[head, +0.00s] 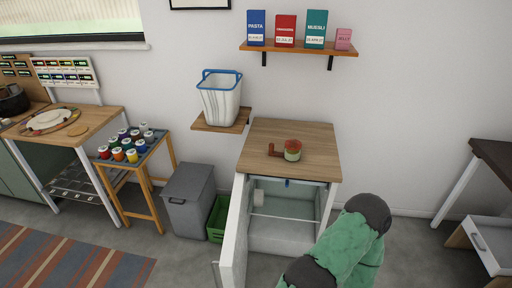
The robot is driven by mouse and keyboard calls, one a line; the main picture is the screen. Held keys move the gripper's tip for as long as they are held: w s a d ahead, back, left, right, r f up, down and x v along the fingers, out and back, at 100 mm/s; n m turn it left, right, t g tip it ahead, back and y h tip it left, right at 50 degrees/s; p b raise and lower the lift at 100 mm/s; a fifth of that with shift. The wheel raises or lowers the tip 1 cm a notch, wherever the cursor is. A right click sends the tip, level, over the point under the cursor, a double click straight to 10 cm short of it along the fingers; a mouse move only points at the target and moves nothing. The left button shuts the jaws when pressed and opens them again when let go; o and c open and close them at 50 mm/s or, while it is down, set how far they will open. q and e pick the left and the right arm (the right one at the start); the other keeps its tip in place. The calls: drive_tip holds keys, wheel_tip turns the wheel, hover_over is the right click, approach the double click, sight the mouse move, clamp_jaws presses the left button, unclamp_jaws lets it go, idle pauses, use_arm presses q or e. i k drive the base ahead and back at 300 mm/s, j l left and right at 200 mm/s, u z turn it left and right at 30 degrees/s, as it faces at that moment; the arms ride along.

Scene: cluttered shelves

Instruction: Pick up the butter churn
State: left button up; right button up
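No object is clearly recognisable as a butter churn at this size. A small red and pale green round object (292,150) stands on the wooden top of the white cabinet (266,135). A short brown piece (274,150) lies against its left side; I cannot tell whether they are joined. A small whitish object (259,197) sits inside the open cabinet at the left. A green arm with dark joints, apparently mine, reaches in at the lower right, in front of the cabinet. Neither gripper's fingers show.
The cabinet door (235,235) stands open towards me. A grey bin (188,200) and a green crate (218,218) are left of it. A white basket with blue rim (220,100) sits on a low wall shelf. Boxes stand on the upper shelf (300,47). An open drawer (490,245) juts out at right.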

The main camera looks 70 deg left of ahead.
sight(290, 155)
drive_tip(key=i+j+u, duration=0.2)
drive_tip(key=u, duration=0.25)
drive_tip(key=i+u, duration=0.4)
drive_tip(key=i+j+u, duration=0.1)
drive_tip(key=u, duration=0.35)
drive_tip(key=i+l+u, duration=0.1)
drive_tip(key=i+u, duration=0.3)
drive_tip(key=i+l+u, duration=0.15)
drive_tip(key=u, duration=0.3)
